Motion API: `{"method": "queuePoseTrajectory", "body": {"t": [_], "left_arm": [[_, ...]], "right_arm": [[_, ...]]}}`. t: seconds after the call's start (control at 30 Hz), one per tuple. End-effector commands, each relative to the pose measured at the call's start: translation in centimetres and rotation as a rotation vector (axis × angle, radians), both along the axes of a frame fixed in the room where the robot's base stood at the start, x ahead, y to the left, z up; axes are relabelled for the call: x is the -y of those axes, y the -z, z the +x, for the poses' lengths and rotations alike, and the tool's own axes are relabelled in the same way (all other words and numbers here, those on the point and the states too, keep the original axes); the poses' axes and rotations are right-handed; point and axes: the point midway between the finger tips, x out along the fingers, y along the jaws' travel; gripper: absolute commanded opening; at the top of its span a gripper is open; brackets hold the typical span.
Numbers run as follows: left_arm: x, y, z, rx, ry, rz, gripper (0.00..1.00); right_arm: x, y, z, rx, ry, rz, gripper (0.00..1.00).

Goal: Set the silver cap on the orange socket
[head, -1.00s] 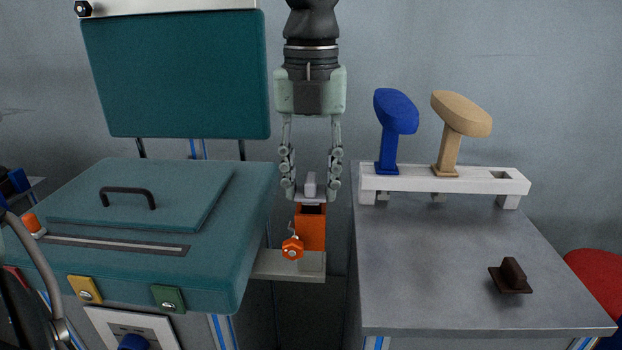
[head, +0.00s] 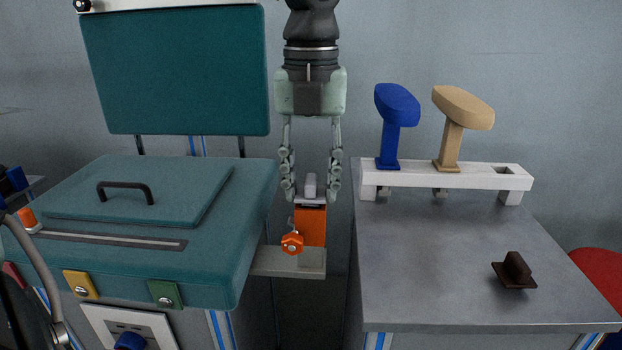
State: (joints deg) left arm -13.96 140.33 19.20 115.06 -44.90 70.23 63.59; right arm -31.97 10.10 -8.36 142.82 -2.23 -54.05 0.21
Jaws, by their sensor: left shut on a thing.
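The silver cap (head: 310,200) has a flat plate with an upright grip on top. My left gripper (head: 311,192) comes down from above and is shut on that grip. The orange socket (head: 312,228) is an upright box directly below, with an orange knob (head: 292,243) on its front. The cap's plate is level at the socket's top and hides its opening. I cannot tell whether the plate rests fully on the rim. My right gripper is not in view.
The socket stands on a grey ledge (head: 288,262) between a teal padded bench (head: 225,235) and a grey table (head: 440,270). On the table are a white rack (head: 455,177) with blue (head: 389,140) and tan (head: 452,145) pieces, and a dark brown cap (head: 514,271).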

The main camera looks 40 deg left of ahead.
Motion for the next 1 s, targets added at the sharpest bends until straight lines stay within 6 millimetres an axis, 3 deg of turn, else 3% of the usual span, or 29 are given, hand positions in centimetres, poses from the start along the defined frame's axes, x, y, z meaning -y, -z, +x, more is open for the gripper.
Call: {"method": "queuePoseTrajectory", "body": {"t": [0.27,0.3,0.47,0.8,1.0], "left_arm": [[0.0,0.8,0.0,0.000,0.000,0.000,0.11],[0.0,0.7,0.0,0.000,0.000,0.000,0.40],[0.0,0.7,0.0,0.000,0.000,0.000,0.60],[0.0,0.4,0.0,0.001,0.000,0.001,0.61],[0.0,-2.3,0.1,0.006,-0.001,0.000,0.61]], "right_arm": [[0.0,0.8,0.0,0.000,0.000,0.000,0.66],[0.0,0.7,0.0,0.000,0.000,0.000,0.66],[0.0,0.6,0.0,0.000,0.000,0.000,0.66],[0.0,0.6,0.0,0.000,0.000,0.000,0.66],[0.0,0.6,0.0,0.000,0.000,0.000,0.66]]}}
